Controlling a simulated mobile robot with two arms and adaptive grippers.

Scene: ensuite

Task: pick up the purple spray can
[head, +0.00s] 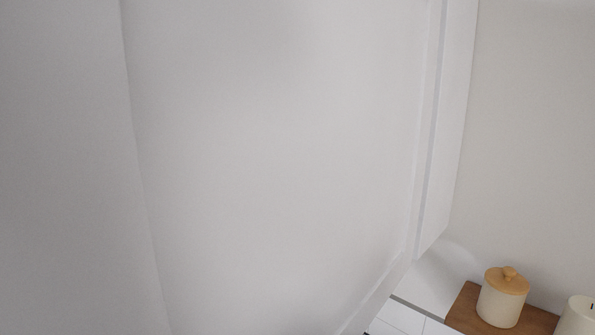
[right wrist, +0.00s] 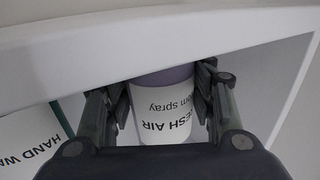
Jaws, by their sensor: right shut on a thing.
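The purple spray can (right wrist: 163,105) is in the right wrist view, with a purple upper part and a white label reading "FRESH AIR" and "room spray". My right gripper (right wrist: 165,100) is shut on it, one finger on each side. The can's lower part is hidden behind the gripper body, and its top is cut off by a white edge. I cannot tell whether it still touches a surface beneath. The can and both grippers are out of the head view.
A white edge (right wrist: 120,43) runs across just above the can. A white "HAND WASH" container (right wrist: 27,145) stands left of my right gripper. In the head view, a large white panel (head: 280,150) fills most of the picture; a lidded jar (head: 503,297) stands on a wooden board (head: 465,310) at lower right.

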